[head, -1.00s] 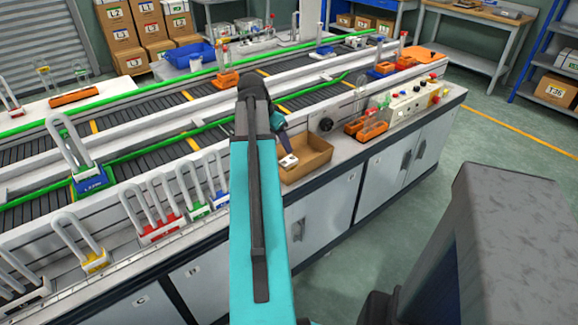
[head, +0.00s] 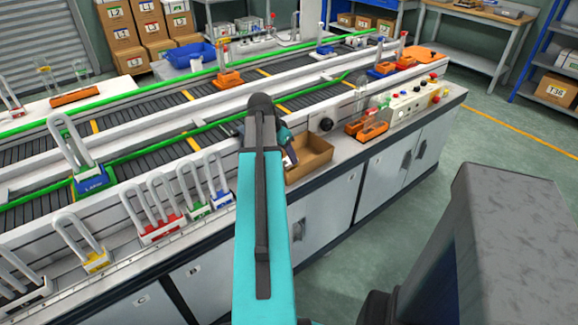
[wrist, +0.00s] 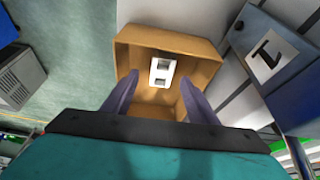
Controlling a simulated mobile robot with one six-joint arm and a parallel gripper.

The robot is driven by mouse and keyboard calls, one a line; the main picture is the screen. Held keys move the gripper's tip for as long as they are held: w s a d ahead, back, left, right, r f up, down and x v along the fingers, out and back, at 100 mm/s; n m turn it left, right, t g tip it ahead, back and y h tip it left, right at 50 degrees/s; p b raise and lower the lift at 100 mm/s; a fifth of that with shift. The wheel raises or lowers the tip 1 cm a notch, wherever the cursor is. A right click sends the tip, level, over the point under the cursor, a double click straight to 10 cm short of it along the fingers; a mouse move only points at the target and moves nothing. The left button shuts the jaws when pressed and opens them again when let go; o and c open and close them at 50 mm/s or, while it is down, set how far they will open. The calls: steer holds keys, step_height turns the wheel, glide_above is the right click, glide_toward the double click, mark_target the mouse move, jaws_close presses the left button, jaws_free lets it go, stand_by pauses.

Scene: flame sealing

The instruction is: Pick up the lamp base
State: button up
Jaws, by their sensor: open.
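The lamp base (wrist: 162,73), a small white block with two dark square openings, lies inside an open brown cardboard box (wrist: 205,48). In the wrist view it is ahead of and between my fingers, apart from them. My gripper (wrist: 156,95) is open and empty, its two purple-grey fingers spread at the box's near side. In the head view the box (head: 316,152) stands on the bench ledge right of my arm. My gripper (head: 290,150) is partly visible at its left side, and the lamp base is hidden there.
A control panel (head: 412,108) with coloured buttons and orange holders (head: 370,130) stand right of the box. Several U-shaped lamps in coloured bases, such as the red one (head: 160,228), stand left of my arm. A conveyor (head: 170,155) runs behind.

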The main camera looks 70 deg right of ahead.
mark_target(288, 160)
steer(key=shift+f, duration=0.15)
steer(key=shift+p+x, duration=0.45)
steer(key=shift+x, duration=2)
steer(key=shift+w, duration=0.1)
steer(key=c, duration=1.2)
steer(key=shift+c, duration=0.2)
step_height(288, 160, up, 18)
steer(key=b, duration=0.1)
